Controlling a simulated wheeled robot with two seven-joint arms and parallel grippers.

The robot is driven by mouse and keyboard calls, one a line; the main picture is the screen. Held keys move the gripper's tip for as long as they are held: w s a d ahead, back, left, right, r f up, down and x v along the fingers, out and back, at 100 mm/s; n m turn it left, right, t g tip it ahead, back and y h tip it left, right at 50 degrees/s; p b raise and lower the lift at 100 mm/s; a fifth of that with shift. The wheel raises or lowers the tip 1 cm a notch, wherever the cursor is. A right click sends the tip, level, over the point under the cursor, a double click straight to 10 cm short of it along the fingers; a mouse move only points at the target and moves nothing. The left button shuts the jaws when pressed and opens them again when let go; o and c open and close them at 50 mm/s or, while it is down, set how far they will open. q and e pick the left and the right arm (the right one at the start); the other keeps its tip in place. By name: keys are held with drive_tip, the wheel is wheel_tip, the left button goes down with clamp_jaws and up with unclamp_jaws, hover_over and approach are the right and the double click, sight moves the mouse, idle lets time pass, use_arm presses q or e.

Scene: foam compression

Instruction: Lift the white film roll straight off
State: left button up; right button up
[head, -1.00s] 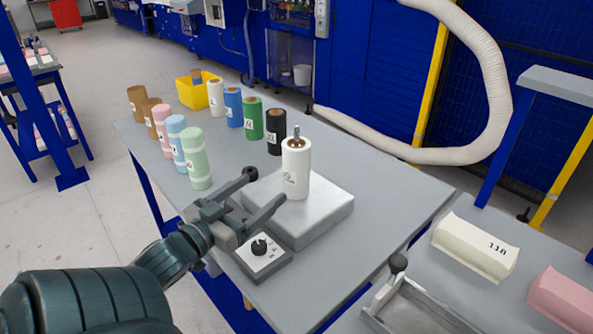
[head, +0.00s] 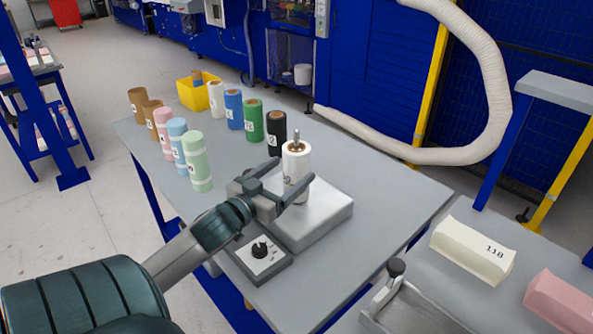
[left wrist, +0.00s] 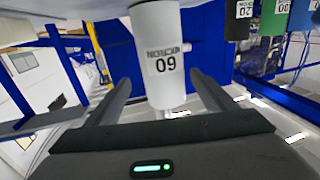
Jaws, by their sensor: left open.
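The white film roll (head: 297,161) stands upright on the spindle of the light grey block (head: 328,215) on the table. The spindle's metal tip (head: 296,137) shows above its brown core. My left gripper (head: 291,178) is open, with one finger on each side of the roll. In the left wrist view, the white roll (left wrist: 163,60) appears upside down with "60" on it, between the two spread fingers (left wrist: 160,88). Gaps show on both sides, so the fingers look apart from it. My right gripper is not in view.
A black roll (head: 276,133), a green roll (head: 252,122) and several other coloured rolls stand behind and left of the block. A control box with a black knob (head: 260,250) sits in front. The table's right part (head: 395,195) is clear.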

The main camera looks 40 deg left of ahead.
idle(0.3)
use_arm(q)
drive_tip(key=shift+w+a, duration=0.1)
drive_tip(key=shift+w, duration=0.15)
drive_tip(key=w+p, duration=0.1)
drive_tip(key=w, duration=0.1)
drive_tip(key=w+a+p, duration=0.1)
drive_tip(key=shift+w, duration=0.8)
drive_tip(key=shift+f, duration=0.1)
drive_tip(key=c, duration=1.4)
drive_tip(key=shift+c, duration=0.2)
